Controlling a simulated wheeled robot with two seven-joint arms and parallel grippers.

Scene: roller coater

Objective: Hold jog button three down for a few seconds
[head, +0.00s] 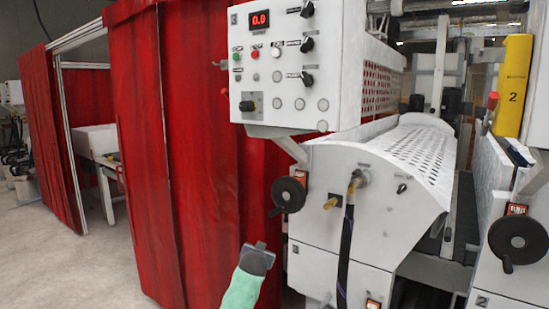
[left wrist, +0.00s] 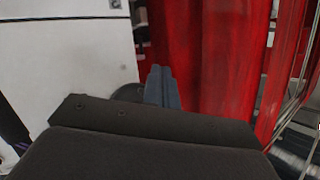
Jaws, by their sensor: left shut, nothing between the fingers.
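The white control panel (head: 290,30) of the roller coater hangs at upper middle in the head view. Its lower row holds a black switch and three round grey buttons: first (head: 276,103), second (head: 299,104), third (head: 322,104). The labels are too small to read, so I cannot tell which is jog button three. My left gripper (head: 261,247) is shut and empty, well below the panel, in front of the red curtain and left of the machine body. It also shows shut in the left wrist view (left wrist: 163,84). My right gripper is out of view.
A black handwheel (head: 288,194) sticks out below the panel, above and right of my left gripper. A dark hose (head: 346,240) hangs down the machine front. The red curtain (head: 205,150) stands close at left. Another handwheel (head: 518,240) is at far right. Open floor (head: 60,265) lies left.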

